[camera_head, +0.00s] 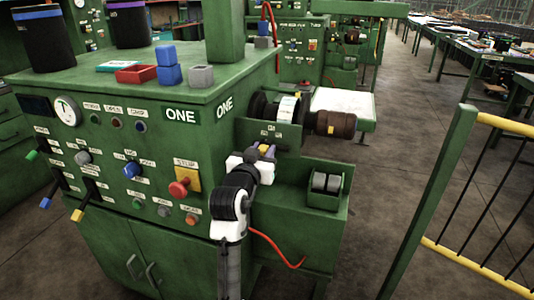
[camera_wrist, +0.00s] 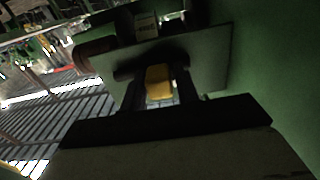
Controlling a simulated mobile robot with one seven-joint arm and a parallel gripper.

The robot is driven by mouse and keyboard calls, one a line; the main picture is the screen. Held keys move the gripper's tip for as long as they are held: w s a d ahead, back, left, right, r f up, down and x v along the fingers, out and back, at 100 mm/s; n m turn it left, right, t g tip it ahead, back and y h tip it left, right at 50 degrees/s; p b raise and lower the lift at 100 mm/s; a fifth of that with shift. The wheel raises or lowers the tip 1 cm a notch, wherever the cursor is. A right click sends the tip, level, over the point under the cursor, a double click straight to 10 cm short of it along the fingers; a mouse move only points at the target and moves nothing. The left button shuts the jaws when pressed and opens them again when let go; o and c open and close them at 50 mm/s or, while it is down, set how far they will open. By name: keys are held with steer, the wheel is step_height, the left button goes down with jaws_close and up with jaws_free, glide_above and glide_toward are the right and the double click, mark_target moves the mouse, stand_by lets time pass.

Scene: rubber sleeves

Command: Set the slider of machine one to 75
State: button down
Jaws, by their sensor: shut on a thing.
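Machine one (camera_head: 205,115) is a green cabinet labelled ONE. A plate (camera_head: 268,131) with small labels is on its right side, below a roller. A yellow slider knob (camera_head: 265,149) is at this plate. My gripper (camera_head: 266,151) is shut on the knob. In the wrist view my gripper (camera_wrist: 160,88) points at the plate. The slider's scale and its value are too dark and small to read.
A brown cylinder (camera_head: 335,125) sticks out right of the plate. A green ledge (camera_head: 290,205) with a dark two-roller block (camera_head: 325,185) is below. A red cable (camera_head: 280,252) hangs near my arm. A red stop button (camera_head: 180,188) is on the front. A yellow-railed fence (camera_head: 480,275) stands right.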

steer(key=shift+w+a+r, duration=0.1)
steer(key=shift+w+a, duration=0.05)
steer(key=shift+a, duration=0.5)
steer(key=c, duration=1.2)
jaws_free()
steer(key=shift+a, duration=0.1)
steer(key=b+v, duration=0.2)
steer(key=v, duration=1.1)
steer(key=shift+s+b, duration=0.3)
steer(key=shift+s, duration=0.05)
steer(key=shift+a, duration=0.1)
